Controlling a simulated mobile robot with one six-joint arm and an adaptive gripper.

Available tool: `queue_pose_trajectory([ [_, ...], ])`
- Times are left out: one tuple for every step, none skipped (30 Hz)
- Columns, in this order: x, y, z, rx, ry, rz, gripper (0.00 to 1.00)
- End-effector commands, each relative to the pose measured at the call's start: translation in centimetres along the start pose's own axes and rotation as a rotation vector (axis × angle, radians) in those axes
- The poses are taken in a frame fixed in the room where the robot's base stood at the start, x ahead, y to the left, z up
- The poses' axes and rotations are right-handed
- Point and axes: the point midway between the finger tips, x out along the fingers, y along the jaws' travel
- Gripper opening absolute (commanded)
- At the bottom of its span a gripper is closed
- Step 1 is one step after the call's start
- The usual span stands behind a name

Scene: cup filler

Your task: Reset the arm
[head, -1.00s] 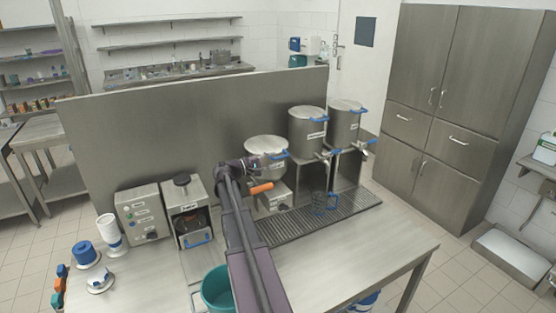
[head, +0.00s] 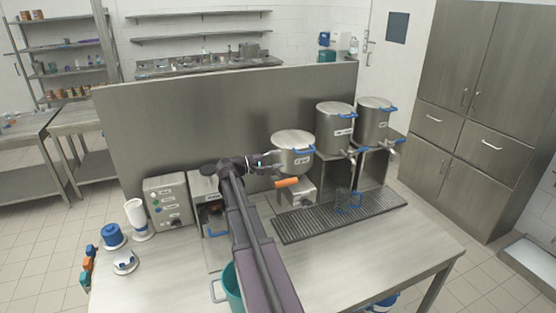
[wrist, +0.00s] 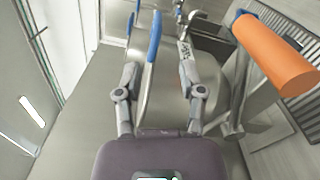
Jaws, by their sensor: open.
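My gripper (head: 262,163) is open beside the left side of the nearest steel pot (head: 294,160), at the left end of the row of pots. In the wrist view my gripper (wrist: 160,45) has its two fingers spread apart. A blue pot handle (wrist: 153,40) shows between the fingers, close to the left one. I cannot tell whether it touches. An orange handle (wrist: 275,55) is to the right of the fingers in that view, and below the pot in the head view (head: 287,182). My arm reaches over the table from the front.
Two more steel pots, the middle one (head: 335,122) and the right one (head: 372,120), stand behind a drip grate (head: 330,218). A grey control box (head: 167,203) and a machine (head: 212,208) stand at left. A teal bucket (head: 233,285) is under my arm. The table's right front is clear.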

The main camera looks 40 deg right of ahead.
Motion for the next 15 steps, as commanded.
queue_pose_trajectory([
  [0.01,0.00,0.00,0.000,0.000,0.000,0.51],
  [0.01,0.00,-0.01,0.000,0.000,0.000,0.51],
  [0.01,0.00,-0.01,0.000,0.000,0.000,0.51],
  [0.02,0.00,-0.01,0.000,0.000,0.000,0.51],
  [0.02,0.00,-0.01,0.000,0.000,0.000,0.51],
  [0.02,0.00,-0.01,0.000,0.000,0.000,0.51],
  [0.02,0.00,-0.01,0.000,0.000,0.000,0.51],
  [0.02,0.00,-0.01,0.000,0.000,0.000,0.51],
  [0.02,0.00,-0.01,0.000,0.000,0.000,0.51],
  [0.02,0.00,-0.01,0.000,0.000,0.000,0.51],
  [-0.02,-0.02,0.00,0.000,0.001,-0.001,0.51],
  [-0.14,-0.12,0.03,0.001,0.004,-0.004,0.51],
  [-0.27,-0.23,0.05,0.003,0.007,-0.009,0.51],
  [-0.45,-0.38,0.07,0.004,0.012,-0.015,0.51],
  [-0.77,-0.63,0.12,0.008,0.020,-0.025,0.51],
])
